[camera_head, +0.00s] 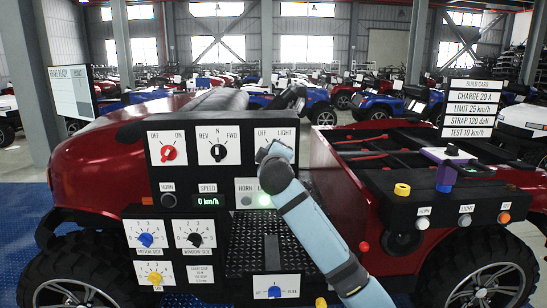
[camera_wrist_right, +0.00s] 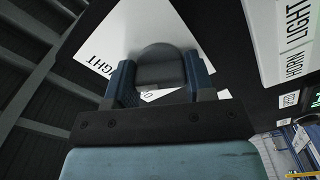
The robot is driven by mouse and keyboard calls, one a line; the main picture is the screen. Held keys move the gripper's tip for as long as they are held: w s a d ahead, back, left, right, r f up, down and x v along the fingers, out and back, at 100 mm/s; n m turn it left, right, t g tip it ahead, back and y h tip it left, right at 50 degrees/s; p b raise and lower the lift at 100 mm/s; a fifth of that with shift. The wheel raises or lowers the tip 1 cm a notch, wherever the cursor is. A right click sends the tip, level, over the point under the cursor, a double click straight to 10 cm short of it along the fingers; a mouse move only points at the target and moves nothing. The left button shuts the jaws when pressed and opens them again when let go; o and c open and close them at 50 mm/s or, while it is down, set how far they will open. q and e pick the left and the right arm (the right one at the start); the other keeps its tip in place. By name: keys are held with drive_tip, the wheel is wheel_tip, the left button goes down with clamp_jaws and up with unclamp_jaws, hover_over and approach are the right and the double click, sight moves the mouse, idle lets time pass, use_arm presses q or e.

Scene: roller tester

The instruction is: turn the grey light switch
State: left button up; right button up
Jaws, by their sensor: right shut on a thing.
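The grey light switch (camera_wrist_right: 160,66) is a rounded knob on a white plate in the right wrist view. Its plate, marked OFF and LIGHT (camera_head: 285,133), is on the black panel in the head view. My right gripper (camera_head: 274,151) reaches the plate from below right and hides the knob there. In the right wrist view its two blue fingers (camera_wrist_right: 159,78) are shut on the grey knob, one on each side. The knob's pointer direction cannot be made out. My left gripper is not in view.
Beside it are a black REV-N-FWD switch (camera_head: 218,152) and a red OFF-ON switch (camera_head: 168,153). A speed display (camera_head: 208,201) reads 0 km/h. The red vehicle's open bed (camera_head: 330,165) is to the right.

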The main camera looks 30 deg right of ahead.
idle(0.6)
drive_tip(key=o, duration=0.9)
drive_tip(key=b+v, duration=0.2)
drive_tip(key=v, duration=1.2)
drive_tip(key=shift+d+b, duration=0.1)
drive_tip(key=shift+b, duration=0.2)
